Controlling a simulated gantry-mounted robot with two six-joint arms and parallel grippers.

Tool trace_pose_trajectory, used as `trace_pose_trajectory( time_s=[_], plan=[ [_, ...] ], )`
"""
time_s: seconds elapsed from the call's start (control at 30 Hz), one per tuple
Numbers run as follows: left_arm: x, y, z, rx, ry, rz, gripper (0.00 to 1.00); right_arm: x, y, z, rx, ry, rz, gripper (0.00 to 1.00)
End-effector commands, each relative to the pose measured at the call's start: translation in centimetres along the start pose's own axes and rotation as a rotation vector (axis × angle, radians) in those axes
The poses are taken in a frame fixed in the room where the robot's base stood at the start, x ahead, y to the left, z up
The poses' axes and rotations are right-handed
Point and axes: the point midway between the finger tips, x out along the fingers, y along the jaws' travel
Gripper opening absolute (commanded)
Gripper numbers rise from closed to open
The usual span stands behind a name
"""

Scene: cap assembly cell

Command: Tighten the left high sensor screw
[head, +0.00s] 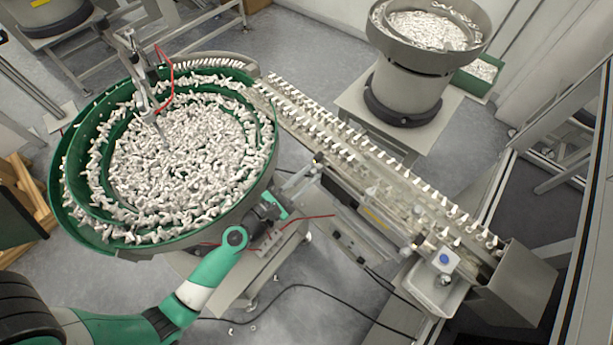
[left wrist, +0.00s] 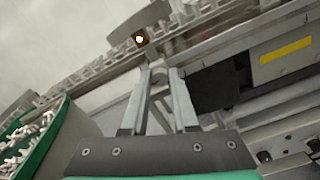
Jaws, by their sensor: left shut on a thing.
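My left arm comes in from the lower left, and its gripper (head: 300,178) is beside the left part of the conveyor track. In the left wrist view the gripper's two fingers (left wrist: 158,78) converge and are shut on a small rounded grey piece, apparently the sensor screw (left wrist: 159,73). The fingertips hide most of it. My right gripper is not in view.
A green-lined bowl feeder (head: 262,130) full of white parts stands left. The conveyor track (head: 400,185) carries rows of white caps. A yellow-labelled box (left wrist: 287,50) lies right of my fingers. A second bowl feeder (head: 410,85) stands behind, and loose cables hang below the track.

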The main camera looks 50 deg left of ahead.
Motion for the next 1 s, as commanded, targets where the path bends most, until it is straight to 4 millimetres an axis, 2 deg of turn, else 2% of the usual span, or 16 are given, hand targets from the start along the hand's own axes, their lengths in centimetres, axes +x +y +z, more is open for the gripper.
trace_pose_trajectory(
  time_s=[1.0],
  plan=[
    [0.0,-0.2,-0.2,0.964,-0.001,0.001,0.00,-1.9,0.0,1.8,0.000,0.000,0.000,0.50]
  ],
)
